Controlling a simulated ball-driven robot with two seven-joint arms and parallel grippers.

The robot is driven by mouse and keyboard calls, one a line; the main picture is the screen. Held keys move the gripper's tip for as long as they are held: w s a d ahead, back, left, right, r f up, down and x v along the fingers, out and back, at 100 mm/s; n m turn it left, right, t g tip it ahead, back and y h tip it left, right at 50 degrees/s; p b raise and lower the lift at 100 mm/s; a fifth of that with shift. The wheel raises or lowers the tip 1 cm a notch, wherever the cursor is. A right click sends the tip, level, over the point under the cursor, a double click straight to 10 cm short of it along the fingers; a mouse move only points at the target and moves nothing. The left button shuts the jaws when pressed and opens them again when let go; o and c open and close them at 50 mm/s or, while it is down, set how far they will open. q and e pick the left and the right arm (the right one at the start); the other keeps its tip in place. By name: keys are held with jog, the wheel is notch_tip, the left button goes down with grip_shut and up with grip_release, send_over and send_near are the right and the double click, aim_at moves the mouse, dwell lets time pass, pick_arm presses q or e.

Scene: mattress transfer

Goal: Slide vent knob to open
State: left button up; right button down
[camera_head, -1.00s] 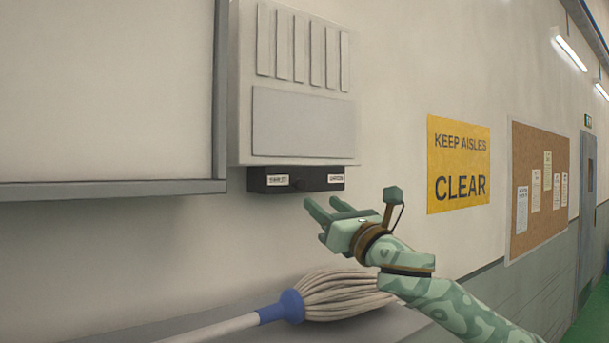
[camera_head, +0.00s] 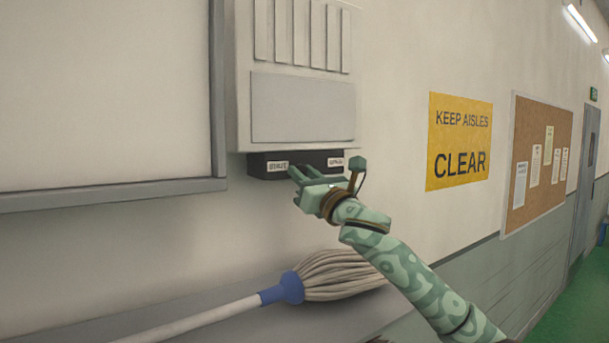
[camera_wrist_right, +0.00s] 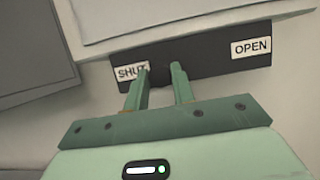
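The vent (camera_head: 303,105) is a pale wall panel with upright slats, and a black slide strip (camera_head: 258,167) runs along its bottom edge. In the right wrist view the strip (camera_wrist_right: 210,70) has a SHUT label (camera_wrist_right: 130,73) at left and an OPEN label (camera_wrist_right: 251,46) at right. The dark knob (camera_wrist_right: 160,72) shows faintly between my fingertips, nearer SHUT. My right gripper (camera_head: 302,170) is at the strip; in its wrist view the fingers (camera_wrist_right: 160,70) are apart, one on each side of the knob. Contact with it is unclear. My left gripper is not in view.
A mop (camera_head: 340,277) with a blue collar lies on a grey ledge (camera_head: 215,263) below the vent. A grey-framed board (camera_head: 100,95) is at left. A yellow sign (camera_head: 460,142) and a cork board (camera_head: 537,165) hang at right.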

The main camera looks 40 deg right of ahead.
aim_at(325, 163)
jog(key=d, duration=0.8)
jog(key=shift+s+d+f+b, duration=0.1)
jog(key=shift+s+d+b, duration=0.1)
jog(key=shift+s+b, duration=0.15)
jog(key=shift+s+a, duration=0.1)
jog(key=shift+a, duration=0.1)
jog(key=c, duration=1.5)
grip_release()
jog(key=shift+d, duration=0.1)
jog(key=o, duration=0.3)
jog(key=shift+d, duration=0.25)
